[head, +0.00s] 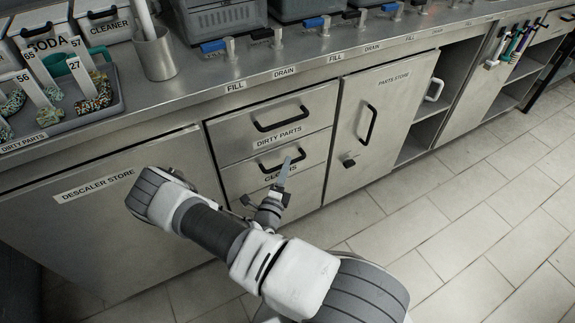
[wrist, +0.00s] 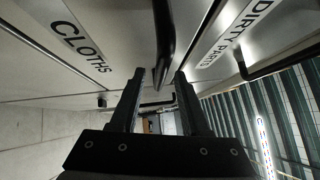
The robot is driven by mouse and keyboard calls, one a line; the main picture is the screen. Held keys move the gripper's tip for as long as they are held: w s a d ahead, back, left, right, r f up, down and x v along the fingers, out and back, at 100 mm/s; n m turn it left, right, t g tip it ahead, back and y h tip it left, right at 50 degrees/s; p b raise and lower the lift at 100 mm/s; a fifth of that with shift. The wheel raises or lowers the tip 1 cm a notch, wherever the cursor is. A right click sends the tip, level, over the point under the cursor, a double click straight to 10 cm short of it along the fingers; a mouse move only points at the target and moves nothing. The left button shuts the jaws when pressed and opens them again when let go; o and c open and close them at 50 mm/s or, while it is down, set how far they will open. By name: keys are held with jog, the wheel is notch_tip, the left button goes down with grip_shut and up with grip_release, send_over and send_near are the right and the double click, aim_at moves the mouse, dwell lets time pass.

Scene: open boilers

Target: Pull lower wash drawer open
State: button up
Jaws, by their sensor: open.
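The drawer stack is steel and in the middle of the head view. The upper drawer (head: 235,140) is labelled DIRTY PARTS; the lower drawer (head: 235,180) is labelled CLOTHS. Both look shut. The lower drawer has a dark bar handle (head: 270,168), partly hidden by my gripper in the head view. My gripper (head: 285,170) is at the front of this drawer. In the wrist view, my gripper (wrist: 162,78) is open, its two dark fingers apart, with the lower handle (wrist: 164,40) lined up between them. I cannot tell whether either finger touches it.
The descaler store cupboard (head: 130,230) is left of the drawers, and the parts store door (head: 385,130) is right. The worktop (head: 185,105) above carries a tray (head: 75,122) of numbered tags and a metal cup (head: 155,58). The tiled floor (head: 460,230) at right is clear.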

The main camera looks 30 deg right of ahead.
jog(key=shift+x, duration=1.1)
grip_shut()
dwell(0.7)
